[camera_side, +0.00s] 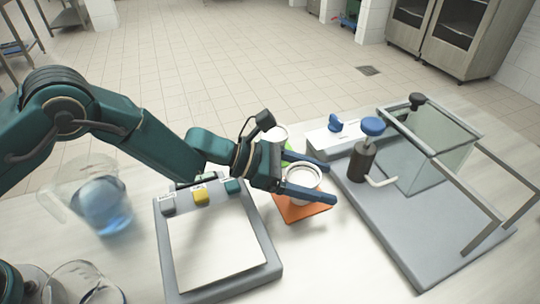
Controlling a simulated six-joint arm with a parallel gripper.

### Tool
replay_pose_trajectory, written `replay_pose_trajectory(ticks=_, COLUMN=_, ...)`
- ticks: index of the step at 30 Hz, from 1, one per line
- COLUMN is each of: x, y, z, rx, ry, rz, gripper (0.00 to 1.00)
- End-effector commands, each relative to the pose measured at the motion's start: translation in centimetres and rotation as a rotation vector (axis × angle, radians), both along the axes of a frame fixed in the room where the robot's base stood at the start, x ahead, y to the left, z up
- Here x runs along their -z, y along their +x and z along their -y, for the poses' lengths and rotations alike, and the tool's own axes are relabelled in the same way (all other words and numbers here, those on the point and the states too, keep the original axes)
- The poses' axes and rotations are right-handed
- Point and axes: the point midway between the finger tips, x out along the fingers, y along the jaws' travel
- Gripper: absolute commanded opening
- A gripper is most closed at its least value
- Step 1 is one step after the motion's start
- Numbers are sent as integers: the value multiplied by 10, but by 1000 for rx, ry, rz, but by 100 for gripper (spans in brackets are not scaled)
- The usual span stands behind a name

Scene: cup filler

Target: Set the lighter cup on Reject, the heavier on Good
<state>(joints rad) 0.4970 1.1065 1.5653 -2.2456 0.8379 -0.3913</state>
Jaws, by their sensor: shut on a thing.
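My gripper (331,183) is shut on a white cup (303,177), with one blue finger on either side of it. The held cup is upright over an orange pad (298,211); I cannot tell whether it touches the pad. A second white cup (277,131) stands behind my gripper, by a green pad (290,156), partly hidden by my wrist. No Reject or Good lettering is readable on the pads. What the cups contain and which is heavier cannot be told.
A scale (215,245) with a pale plate and coloured buttons lies front centre. A glass jug of blue liquid (103,205) stands left. A pump bottle (362,160) and glass tank (425,150) stand on a grey base at right. Clear glassware (85,285) is front left.

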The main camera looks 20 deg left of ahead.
Motion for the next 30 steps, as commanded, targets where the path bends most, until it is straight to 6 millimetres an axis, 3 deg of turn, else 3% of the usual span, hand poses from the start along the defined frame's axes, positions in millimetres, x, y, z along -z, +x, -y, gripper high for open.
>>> replay_pose_trajectory(ticks=11, x=4, y=0, z=0, rx=0, ry=-2, rz=1, gripper=11)
replay_pose_trajectory(ticks=12, x=4, y=0, z=0, rx=0, ry=-1, rz=0, gripper=86)
replay_pose_trajectory(ticks=13, x=4, y=0, z=0, rx=0, ry=-1, rz=0, gripper=97)
replay_pose_trajectory(ticks=23, x=0, y=0, z=0, rx=0, ry=-1, rz=2, gripper=100)
replay_pose_trajectory(ticks=30, x=-9, y=-7, z=-21, rx=-4, ry=-1, rz=0, gripper=100)
